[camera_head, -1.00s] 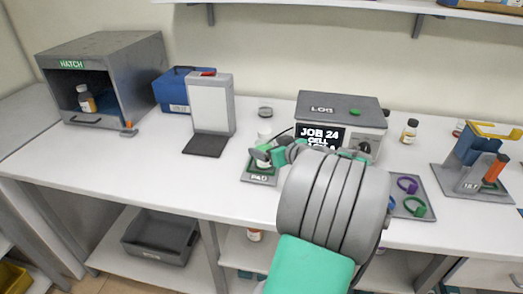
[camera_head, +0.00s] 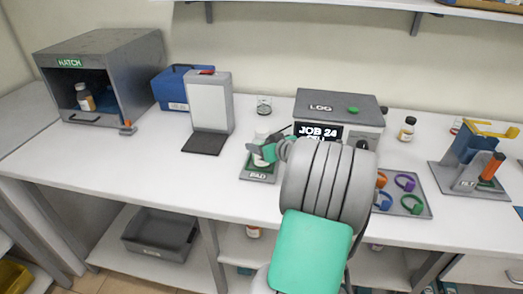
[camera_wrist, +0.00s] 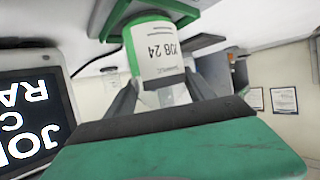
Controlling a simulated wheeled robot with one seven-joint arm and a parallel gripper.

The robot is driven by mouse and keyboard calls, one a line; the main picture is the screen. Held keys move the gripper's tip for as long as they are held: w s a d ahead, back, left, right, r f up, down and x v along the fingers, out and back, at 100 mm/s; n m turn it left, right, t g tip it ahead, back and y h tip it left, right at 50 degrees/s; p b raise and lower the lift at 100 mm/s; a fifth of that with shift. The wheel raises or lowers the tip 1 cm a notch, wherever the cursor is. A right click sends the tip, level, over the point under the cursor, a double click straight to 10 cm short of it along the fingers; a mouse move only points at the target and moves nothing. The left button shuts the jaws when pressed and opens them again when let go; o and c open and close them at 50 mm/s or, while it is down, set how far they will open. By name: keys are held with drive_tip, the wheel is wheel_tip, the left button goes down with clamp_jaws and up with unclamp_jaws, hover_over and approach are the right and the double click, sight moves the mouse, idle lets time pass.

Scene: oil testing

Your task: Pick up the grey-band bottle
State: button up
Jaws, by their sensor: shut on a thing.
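My gripper (camera_head: 263,151) is at the pad (camera_head: 258,176) on the bench, left of the display box. It is shut on a bottle with a white label (camera_wrist: 161,50). No grey band is clear on this bottle. In the head view the bottle is mostly hidden by my gripper, and its contact with the pad is unclear.
The display box (camera_head: 338,109) stands close on the right. A coloured-ring tray (camera_head: 430,211) lies beyond my arm. An amber bottle (camera_head: 407,130) stands behind it. The hatch (camera_head: 140,65) holds another bottle (camera_head: 85,97). A white panel stand (camera_head: 210,100) is to the left.

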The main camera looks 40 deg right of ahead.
drive_tip(key=c, duration=0.9)
drive_tip(key=shift+r, duration=0.1)
clamp_jaws()
